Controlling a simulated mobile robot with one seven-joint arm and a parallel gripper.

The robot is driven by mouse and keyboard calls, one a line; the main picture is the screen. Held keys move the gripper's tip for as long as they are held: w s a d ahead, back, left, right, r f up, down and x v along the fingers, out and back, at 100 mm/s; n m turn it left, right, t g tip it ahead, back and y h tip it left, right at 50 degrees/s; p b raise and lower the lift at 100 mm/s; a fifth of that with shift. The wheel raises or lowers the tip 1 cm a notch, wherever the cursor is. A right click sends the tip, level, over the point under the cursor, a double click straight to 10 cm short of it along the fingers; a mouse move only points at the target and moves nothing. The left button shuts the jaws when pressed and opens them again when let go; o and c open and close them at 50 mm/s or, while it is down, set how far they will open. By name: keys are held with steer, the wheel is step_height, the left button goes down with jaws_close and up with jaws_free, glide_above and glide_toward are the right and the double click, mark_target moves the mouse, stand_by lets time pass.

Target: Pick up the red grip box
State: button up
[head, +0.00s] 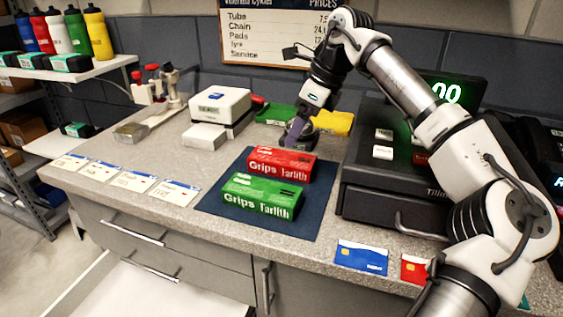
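The red grip box (281,164) lies on a dark blue mat (222,203) on the bench, its printed long side facing the camera. A green grip box (262,197) lies on the same mat, just in front of it. My gripper (297,136) points down behind the red box, near its back edge. The fingers are small, dark and partly hidden, so I cannot tell whether they are open or touch the box.
A black cash register (390,190) stands close on the right, under my arm. A white scale-like box (220,104) and green and yellow items (335,122) stand behind. Cards (360,257) lie at the front edge. Several labels (135,180) lie left.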

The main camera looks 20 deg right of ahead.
mark_target(283, 157)
steer(key=x, duration=0.9)
steer(key=shift+a+r+p, duration=0.1)
steer(key=shift+p, duration=0.3)
steer(key=c, duration=1.1)
steer(key=shift+c, duration=0.2)
steer(key=shift+r, duration=0.15)
